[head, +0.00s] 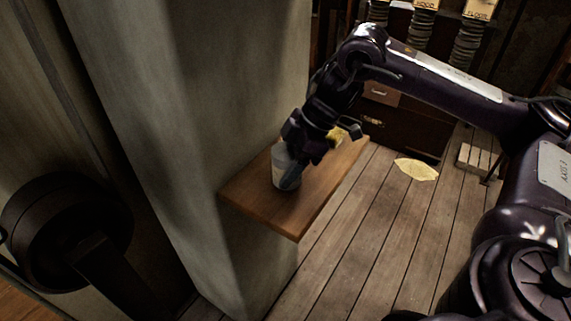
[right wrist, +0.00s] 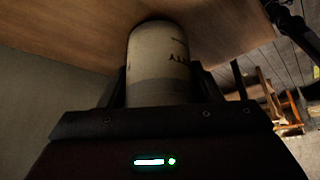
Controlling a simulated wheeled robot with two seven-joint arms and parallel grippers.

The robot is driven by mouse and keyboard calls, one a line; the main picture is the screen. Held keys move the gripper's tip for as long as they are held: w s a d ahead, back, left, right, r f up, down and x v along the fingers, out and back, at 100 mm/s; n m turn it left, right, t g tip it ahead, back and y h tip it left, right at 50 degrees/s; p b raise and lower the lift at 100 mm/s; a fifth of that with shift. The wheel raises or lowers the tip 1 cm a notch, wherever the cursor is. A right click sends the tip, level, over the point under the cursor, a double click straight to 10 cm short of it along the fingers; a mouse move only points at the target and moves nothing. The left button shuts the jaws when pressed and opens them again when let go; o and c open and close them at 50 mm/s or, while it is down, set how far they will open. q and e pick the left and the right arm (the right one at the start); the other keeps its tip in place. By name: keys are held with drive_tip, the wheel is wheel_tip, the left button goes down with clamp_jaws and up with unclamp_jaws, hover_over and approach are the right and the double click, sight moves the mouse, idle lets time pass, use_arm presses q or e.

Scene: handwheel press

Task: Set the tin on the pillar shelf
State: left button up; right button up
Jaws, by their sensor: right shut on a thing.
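The tin (head: 283,168), a pale grey-white cylinder, is upright at the wooden pillar shelf (head: 250,203). My right gripper (head: 292,172) is shut on it from the right side. In the right wrist view the tin (right wrist: 158,62) shows dark lettering and sits between the two fingers of my right gripper (right wrist: 160,92), with its far end at the wooden surface (right wrist: 75,35). I cannot tell whether the tin's base fully touches the shelf. My left gripper is not in view.
A broad grey pillar (head: 215,90) rises behind the shelf. A yellow item (head: 337,134) lies on the shelf beyond my gripper. A pale yellow sheet (head: 417,169) lies on the plank floor. A dark drawer cabinet (head: 405,125) stands at the back. The shelf's front part is clear.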

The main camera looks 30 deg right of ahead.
drive_tip(key=shift+f, duration=0.1)
drive_tip(key=o, duration=1.2)
